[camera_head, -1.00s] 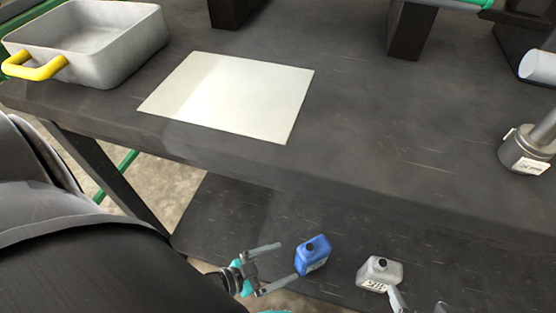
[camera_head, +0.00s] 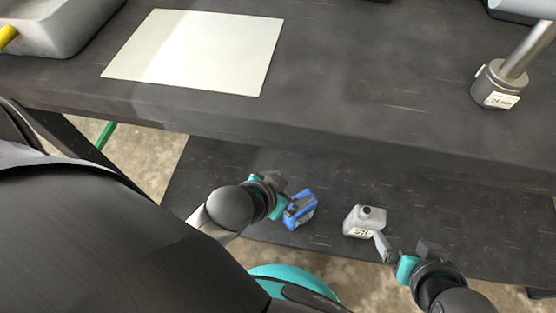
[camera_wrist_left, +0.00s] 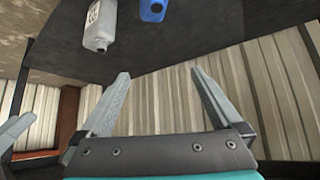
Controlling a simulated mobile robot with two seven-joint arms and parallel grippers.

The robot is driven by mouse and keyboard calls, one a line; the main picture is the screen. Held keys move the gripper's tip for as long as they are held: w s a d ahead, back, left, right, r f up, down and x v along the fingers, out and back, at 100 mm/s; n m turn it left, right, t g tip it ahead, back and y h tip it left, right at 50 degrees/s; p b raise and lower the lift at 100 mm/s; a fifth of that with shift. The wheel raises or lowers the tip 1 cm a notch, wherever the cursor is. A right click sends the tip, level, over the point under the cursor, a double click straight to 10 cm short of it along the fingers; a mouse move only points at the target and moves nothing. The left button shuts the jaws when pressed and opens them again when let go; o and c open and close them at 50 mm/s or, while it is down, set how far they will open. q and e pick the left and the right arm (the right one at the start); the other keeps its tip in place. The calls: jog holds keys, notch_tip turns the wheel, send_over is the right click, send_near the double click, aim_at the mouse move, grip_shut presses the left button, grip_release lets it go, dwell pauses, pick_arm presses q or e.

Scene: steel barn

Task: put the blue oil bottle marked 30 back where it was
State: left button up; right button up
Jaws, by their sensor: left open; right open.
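The blue oil bottle (camera_head: 304,212) stands on the lower shelf of the bench, partly covered by my left gripper; its number is not readable. It also shows at the top edge of the left wrist view (camera_wrist_left: 153,11), beyond the fingertips and not between them. My left gripper (camera_head: 290,202) is open, and its fingers overlap the bottle in the head view; I cannot tell whether they touch it. My right gripper (camera_head: 405,243) is open, with one finger close to the grey-white bottle (camera_head: 364,221) to the right of the blue one.
The bench top (camera_head: 330,95) overhangs the lower shelf (camera_head: 470,235). On it are a pale sheet (camera_head: 195,50), a grey pan (camera_head: 65,25) and a metal cylinder with a label (camera_head: 496,85).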

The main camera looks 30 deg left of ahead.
pick_arm(q)
jog(key=shift+g+y, duration=0.3)
jog(key=shift+g, duration=0.4)
jog(key=v, duration=0.5)
jog(key=shift+w+a+r, duration=0.1)
jog(key=shift+a+r, duration=0.05)
jog(key=shift+a, duration=0.2)
